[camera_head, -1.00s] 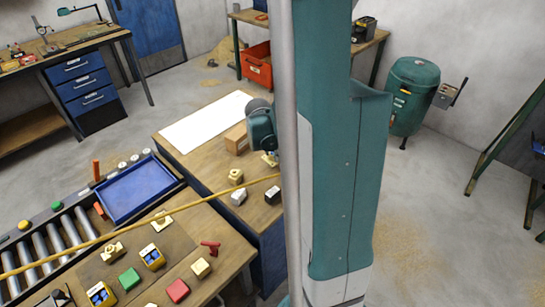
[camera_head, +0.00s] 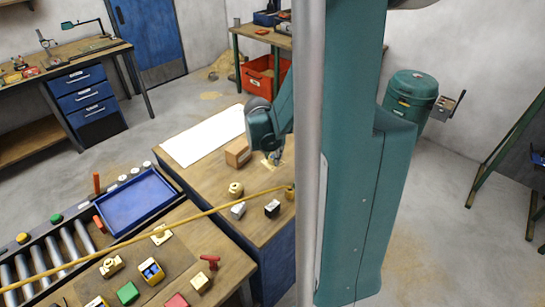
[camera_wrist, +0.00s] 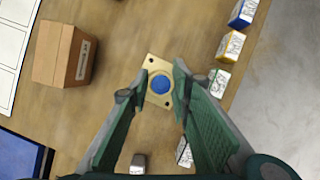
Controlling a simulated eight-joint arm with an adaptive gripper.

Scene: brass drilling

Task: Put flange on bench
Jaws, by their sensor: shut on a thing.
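The flange (camera_wrist: 160,83) is a square brass plate with a blue round centre and corner holes. In the wrist view it lies between the fingertips of my gripper (camera_wrist: 159,76), which is shut on it. In the head view the pale flange (camera_head: 268,162) shows under my gripper (camera_head: 274,158), over the wooden-topped bench (camera_head: 212,170) with blue sides. It is right of the cardboard box. I cannot tell whether it touches the bench top. My arm partly hides the bench's right side.
The cardboard box (camera_head: 238,152) and a white sheet (camera_head: 205,135) lie on the bench. A brass part (camera_head: 236,190), a silver block (camera_head: 238,210) and a black-sided block (camera_head: 272,208) stand nearer the front. A blue tray (camera_head: 135,202) is at left.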

